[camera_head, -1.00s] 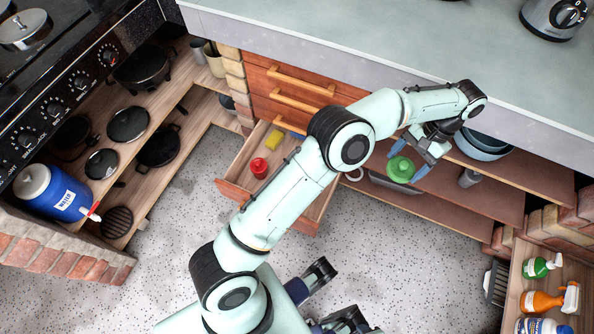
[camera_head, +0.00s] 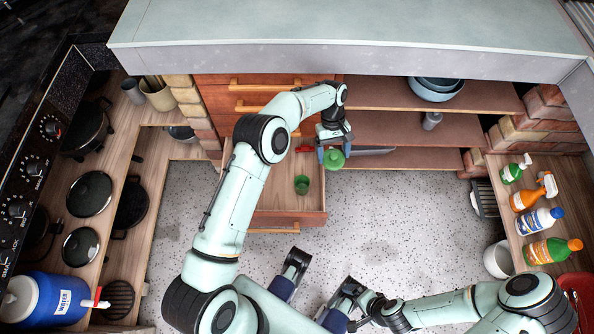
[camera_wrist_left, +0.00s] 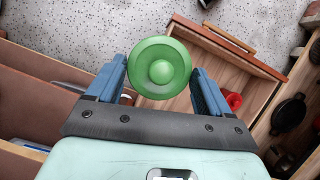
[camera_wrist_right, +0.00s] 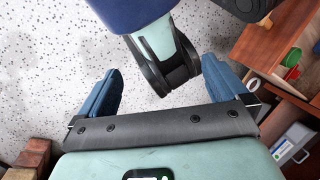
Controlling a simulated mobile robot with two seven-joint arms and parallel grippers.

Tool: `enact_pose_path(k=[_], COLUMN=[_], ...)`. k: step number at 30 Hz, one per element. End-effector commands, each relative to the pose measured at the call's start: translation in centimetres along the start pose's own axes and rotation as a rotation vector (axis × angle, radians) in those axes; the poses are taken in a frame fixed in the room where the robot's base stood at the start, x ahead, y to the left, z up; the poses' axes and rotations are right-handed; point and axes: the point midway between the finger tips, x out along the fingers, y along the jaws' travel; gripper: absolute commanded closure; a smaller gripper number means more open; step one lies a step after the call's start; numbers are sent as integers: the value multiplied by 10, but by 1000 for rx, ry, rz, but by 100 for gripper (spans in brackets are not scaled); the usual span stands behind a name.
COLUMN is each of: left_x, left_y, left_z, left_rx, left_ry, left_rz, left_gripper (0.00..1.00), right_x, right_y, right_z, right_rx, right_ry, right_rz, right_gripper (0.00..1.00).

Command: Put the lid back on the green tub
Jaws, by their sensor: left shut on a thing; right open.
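My left gripper (camera_head: 334,148) is shut on the round green lid (camera_head: 334,160), held above the right edge of an open drawer. In the left wrist view the lid (camera_wrist_left: 160,68) shows from above, with a round knob in the middle, between the blue fingers. The green tub (camera_head: 302,185) stands upright without a lid in the drawer, a little left of and nearer than the lid. My right gripper (camera_wrist_right: 160,66) is open and empty over the floor, beside my own base.
The open drawer (camera_head: 315,200) also holds a red thing (camera_head: 305,148). Shelves (camera_head: 390,128) with a blue bowl (camera_head: 436,92) lie to the right. Several bottles stand on a right-hand shelf. The speckled floor (camera_head: 400,225) before the drawer is clear.

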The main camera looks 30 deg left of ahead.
Motion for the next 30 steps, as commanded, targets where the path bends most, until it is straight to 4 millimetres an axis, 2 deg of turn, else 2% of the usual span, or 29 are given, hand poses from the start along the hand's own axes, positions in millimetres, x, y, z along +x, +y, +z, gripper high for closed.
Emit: enact_pose_path(k=[1, 6, 12, 15, 21, 30], left_x=[25, 85, 135, 149, 160, 175], left_y=[-6, -23, -61, -77, -92, -92], left_z=[-14, -56, -94, -106, -115, -122], left_rx=[-171, -710, -1210, -1370, -1499, -1501], left_ry=[-8, -6, -3, -2, 1, 2], left_rz=[61, 284, 492, 562, 623, 625], left_gripper=[48, 48, 48, 48, 48, 48], right_x=[-4, -8, -12, -13, -13, -5], right_y=[-1, -2, -3, -3, -3, -1], right_z=[2, 7, 12, 14, 15, 10], right_rx=[0, 0, 0, -1, -1, -2], right_ry=[-5, -20, -34, -38, -41, -30], right_rz=[0, 1, 2, 2, 3, 0], right_gripper=[0, 0, 0, 0, 0, 0])
